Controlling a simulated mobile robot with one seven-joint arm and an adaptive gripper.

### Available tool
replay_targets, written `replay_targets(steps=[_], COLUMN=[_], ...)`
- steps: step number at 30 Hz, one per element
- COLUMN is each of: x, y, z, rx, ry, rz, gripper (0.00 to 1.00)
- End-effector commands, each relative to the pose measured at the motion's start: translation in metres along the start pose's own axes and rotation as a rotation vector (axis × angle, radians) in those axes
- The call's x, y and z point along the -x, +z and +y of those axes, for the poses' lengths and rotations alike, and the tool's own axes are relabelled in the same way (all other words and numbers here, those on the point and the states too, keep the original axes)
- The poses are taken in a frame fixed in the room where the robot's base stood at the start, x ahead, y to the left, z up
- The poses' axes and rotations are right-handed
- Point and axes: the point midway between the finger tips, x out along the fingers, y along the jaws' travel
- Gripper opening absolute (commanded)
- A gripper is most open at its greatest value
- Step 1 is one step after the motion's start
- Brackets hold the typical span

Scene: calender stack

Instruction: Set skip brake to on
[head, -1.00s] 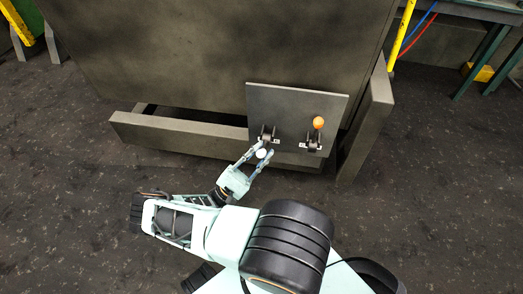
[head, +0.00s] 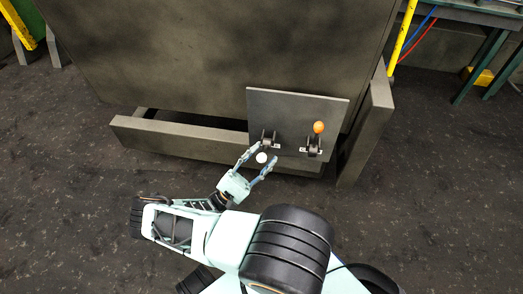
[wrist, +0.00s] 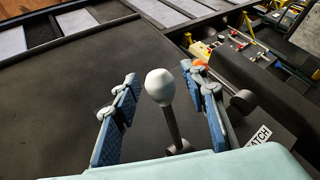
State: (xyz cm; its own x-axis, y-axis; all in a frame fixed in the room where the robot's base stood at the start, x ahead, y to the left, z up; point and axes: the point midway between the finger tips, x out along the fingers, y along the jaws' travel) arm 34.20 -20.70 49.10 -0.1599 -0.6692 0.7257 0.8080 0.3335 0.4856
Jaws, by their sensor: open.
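A grey panel (head: 290,98) on the front of the machine carries two levers. The left lever has a white ball knob (head: 261,158) and points down and out from its bracket (head: 268,137). The right lever has an orange knob (head: 318,127) that sits above its bracket (head: 312,148). My gripper (head: 266,152) is open, with its fingers on either side of the white knob. In the wrist view the white knob (wrist: 160,86) stands between the spread fingers, with a gap on both sides. I cannot read which lever is the skip brake.
A white label (wrist: 258,136) ending in "ATCH" is partly visible in the wrist view. A low grey beam (head: 180,137) runs left of the panel, and a grey side plate (head: 365,130) stands at its right. The dark floor in front is open.

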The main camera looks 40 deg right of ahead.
Motion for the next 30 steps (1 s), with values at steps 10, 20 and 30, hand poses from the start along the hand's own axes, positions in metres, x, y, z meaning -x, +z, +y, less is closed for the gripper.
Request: replay_targets(steps=[10,20,30], x=[-0.034,-0.065,-0.07], y=[0.024,0.045,0.048], z=[0.024,0.045,0.047], rx=[-0.001,-0.002,-0.001], ry=[-0.001,0.0,0.0], rz=[-0.002,0.0,0.0], gripper=[0.4,0.4,0.4])
